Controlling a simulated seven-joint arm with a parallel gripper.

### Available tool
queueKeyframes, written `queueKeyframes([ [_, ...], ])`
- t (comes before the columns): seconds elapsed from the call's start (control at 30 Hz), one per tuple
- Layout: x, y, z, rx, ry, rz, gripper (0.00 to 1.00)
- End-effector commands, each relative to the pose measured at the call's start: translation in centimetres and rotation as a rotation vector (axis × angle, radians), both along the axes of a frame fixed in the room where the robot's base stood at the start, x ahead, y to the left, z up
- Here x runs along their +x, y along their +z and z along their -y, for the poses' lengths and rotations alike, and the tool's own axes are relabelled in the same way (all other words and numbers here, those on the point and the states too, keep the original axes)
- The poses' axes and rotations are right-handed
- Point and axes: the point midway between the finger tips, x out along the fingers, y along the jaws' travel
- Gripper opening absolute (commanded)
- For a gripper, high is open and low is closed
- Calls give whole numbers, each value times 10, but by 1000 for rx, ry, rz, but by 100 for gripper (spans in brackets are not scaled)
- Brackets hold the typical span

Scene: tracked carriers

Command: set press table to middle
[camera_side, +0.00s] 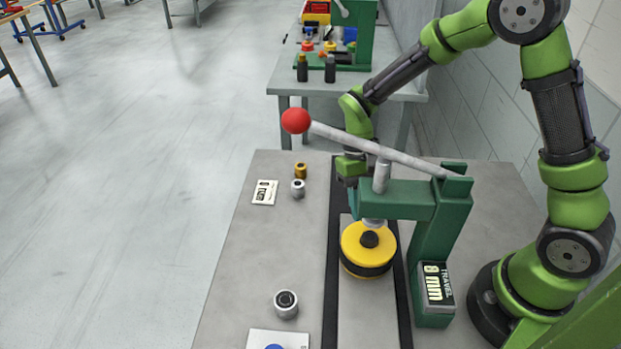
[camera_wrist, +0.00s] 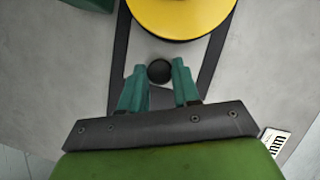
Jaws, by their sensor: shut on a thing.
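The press table (camera_side: 367,315) is a light grey plate between two dark rails, running under a green press (camera_side: 440,225). A yellow and black round carrier (camera_side: 368,250) sits on it below the press ram; its yellow rim also shows at the top of the wrist view (camera_wrist: 185,18). My gripper (camera_wrist: 158,72) is at the far end of the table, with its teal fingers on either side of a round black knob (camera_wrist: 160,71), shut on it. In the side view the press and my arm hide the fingertips and knob.
The press lever with a red ball (camera_side: 296,121) reaches left above the table, near my arm. A travel display (camera_side: 436,286) is on the press base. Small brass (camera_side: 300,170) and steel (camera_side: 298,188) parts, a card (camera_side: 264,192) and a larger steel part (camera_side: 286,304) stand left.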

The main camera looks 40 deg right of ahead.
Motion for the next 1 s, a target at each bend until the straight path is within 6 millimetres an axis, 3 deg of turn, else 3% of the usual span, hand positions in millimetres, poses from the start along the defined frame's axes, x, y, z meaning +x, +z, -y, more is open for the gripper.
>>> queueKeyframes([
  [0.17,15,0,14,0,-6,3,0],
  [0.4,63,0,63,-3,-6,5,0],
  [0.6,88,0,86,-1,-3,4,0],
  [1.0,92,1,92,1,-2,1,0],
])
